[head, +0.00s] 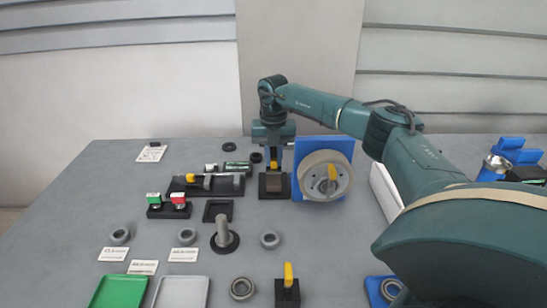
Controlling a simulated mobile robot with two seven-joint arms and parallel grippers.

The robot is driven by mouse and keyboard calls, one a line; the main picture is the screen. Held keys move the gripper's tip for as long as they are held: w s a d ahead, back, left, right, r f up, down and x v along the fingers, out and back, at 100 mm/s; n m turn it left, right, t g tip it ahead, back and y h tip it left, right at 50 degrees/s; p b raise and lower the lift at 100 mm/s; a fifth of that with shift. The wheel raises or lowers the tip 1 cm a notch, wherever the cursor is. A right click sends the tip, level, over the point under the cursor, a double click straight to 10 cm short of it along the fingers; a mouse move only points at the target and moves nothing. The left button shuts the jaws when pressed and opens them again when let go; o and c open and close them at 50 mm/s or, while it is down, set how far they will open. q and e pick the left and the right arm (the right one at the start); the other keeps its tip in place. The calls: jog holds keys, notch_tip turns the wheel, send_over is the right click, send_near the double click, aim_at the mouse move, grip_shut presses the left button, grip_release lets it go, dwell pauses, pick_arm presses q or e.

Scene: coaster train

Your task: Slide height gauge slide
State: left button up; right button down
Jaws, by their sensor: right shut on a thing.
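A small upright device that looks like the height gauge stands at the back middle of the table, with a black base (266,193) and a brownish block above it. A small yellow part (274,165) shows above the block, and this may be the slide. My right gripper (274,152) comes down from above and is shut at the top of this device, around or just above the yellow part. The fingers are small and dark here, so the exact contact is hidden. My left gripper is out of view.
Right beside the device stands a blue panel with a grey wheel (313,184). A black tray (232,186) with a yellow-marked tool lies left. A flanged grey post (223,233), black base with yellow lever (287,291), green tray (120,292) and grey tray (182,293) are nearer.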

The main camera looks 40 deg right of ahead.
aim_at(274, 159)
jog(key=shift+w+r, duration=0.1)
jog(key=shift+r, duration=0.1)
jog(key=c, duration=1.5)
grip_release()
jog(key=shift+r, duration=0.1)
jog(key=shift+c, duration=0.2)
jog(key=shift+o, duration=1.1)
notch_tip(274, 159, up, 13)
jog(key=b, duration=0.1)
